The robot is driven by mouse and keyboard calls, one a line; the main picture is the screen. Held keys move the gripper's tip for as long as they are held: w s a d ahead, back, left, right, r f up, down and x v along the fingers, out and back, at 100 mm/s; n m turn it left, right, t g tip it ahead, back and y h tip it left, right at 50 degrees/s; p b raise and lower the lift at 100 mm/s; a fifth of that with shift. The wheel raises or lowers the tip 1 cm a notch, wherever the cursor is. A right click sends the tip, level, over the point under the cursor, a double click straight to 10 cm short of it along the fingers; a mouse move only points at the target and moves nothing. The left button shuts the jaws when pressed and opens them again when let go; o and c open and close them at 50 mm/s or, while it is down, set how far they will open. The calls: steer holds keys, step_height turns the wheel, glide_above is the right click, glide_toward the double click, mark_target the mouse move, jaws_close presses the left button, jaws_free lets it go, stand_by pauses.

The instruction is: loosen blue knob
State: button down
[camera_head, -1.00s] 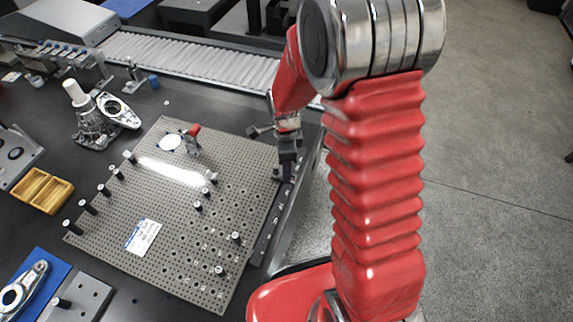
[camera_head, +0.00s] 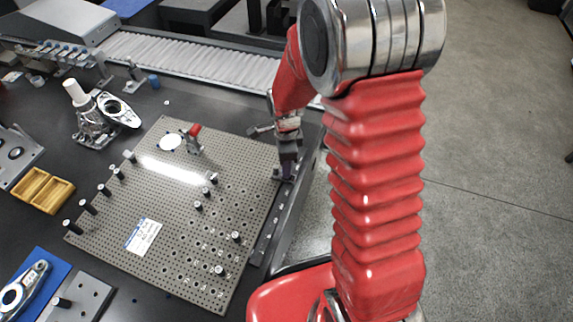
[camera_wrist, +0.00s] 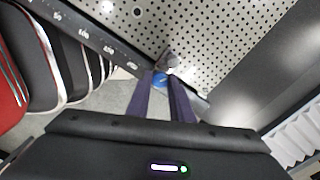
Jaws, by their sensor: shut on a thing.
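The blue knob (camera_wrist: 160,78) shows in the wrist view between the tips of my gripper's two dark fingers, at the edge of the perforated plate. My gripper (camera_wrist: 161,86) is shut on it. In the head view my gripper (camera_head: 285,172) points down at the right edge of the perforated plate (camera_head: 150,215). The knob is hidden there behind the fingers. A grey metal piece (camera_wrist: 171,60) sits just beyond the knob in the wrist view.
Several black posts stand on the plate, such as one post (camera_head: 236,237) near its front right. A red-handled clamp (camera_head: 193,138) stands toward the back. A yellow tray (camera_head: 42,190) lies at left. A conveyor (camera_head: 190,58) runs behind. Open floor lies to the right.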

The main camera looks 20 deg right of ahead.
steer(key=shift+s+n, duration=0.1)
steer(key=shift+n, duration=1.3)
steer(key=c, duration=1.6)
jaws_free()
steer(key=shift+o, duration=0.2)
step_height(320, 180, up, 14)
steer(key=shift+f, duration=0.2)
